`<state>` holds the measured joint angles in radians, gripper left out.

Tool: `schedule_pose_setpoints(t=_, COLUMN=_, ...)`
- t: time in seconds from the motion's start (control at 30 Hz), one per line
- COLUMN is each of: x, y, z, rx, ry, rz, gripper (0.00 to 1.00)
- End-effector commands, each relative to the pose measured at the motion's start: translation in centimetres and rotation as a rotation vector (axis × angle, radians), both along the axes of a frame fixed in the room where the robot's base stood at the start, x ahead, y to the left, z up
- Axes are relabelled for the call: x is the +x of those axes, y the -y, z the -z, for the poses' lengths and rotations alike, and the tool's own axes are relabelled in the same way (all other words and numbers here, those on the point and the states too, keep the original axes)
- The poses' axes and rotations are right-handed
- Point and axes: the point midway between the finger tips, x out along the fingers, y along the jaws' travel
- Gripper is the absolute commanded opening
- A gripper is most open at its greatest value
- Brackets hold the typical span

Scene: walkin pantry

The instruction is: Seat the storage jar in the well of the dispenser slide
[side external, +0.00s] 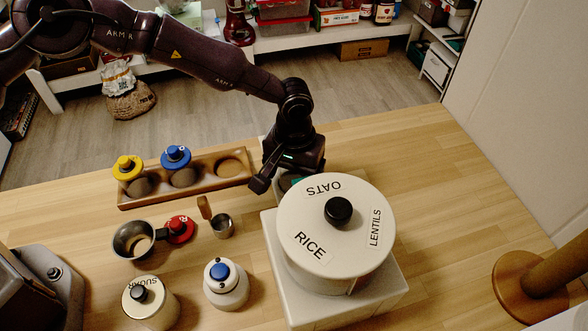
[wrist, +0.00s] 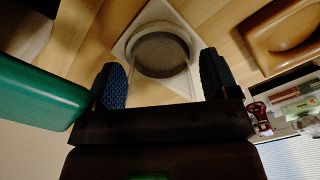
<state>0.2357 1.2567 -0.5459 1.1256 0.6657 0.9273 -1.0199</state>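The dispenser (side external: 335,228) is a white drum labelled OATS, RICE and LENTILS on a white base. My gripper (side external: 278,187) is low behind it, partly hidden by the drum. In the wrist view, the fingers (wrist: 163,82) stand apart on both sides of a clear-walled thing that looks like the storage jar (wrist: 131,80); only its faint side edges show. Beyond it lies the pale square slide (wrist: 122,46) with a round grey well (wrist: 160,52), roughly in line with the jar. I cannot tell whether the jar's bottom is in the well or above it.
A wooden tray (side external: 217,173) with yellow and blue-knobbed canisters lies left of my gripper. A sugar canister (side external: 151,307), a blue-topped canister (side external: 226,287) and metal cups (side external: 133,240) stand nearer the front. A green block (wrist: 40,92) is close beside the left finger. The counter right of the dispenser is mostly clear.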

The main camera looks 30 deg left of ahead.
Motion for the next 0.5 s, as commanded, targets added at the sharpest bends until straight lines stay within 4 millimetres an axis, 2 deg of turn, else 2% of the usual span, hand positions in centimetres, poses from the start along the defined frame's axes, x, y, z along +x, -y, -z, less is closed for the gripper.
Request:
schedule_pose_setpoints(t=0.33, x=0.0, y=0.0, z=-0.4, rx=-0.002, ry=0.002, rz=0.001, gripper=0.83)
schedule_pose_setpoints(t=0.5, x=0.1, y=0.0, z=-2.9, rx=0.000, ry=0.005, rz=0.001, gripper=0.83)
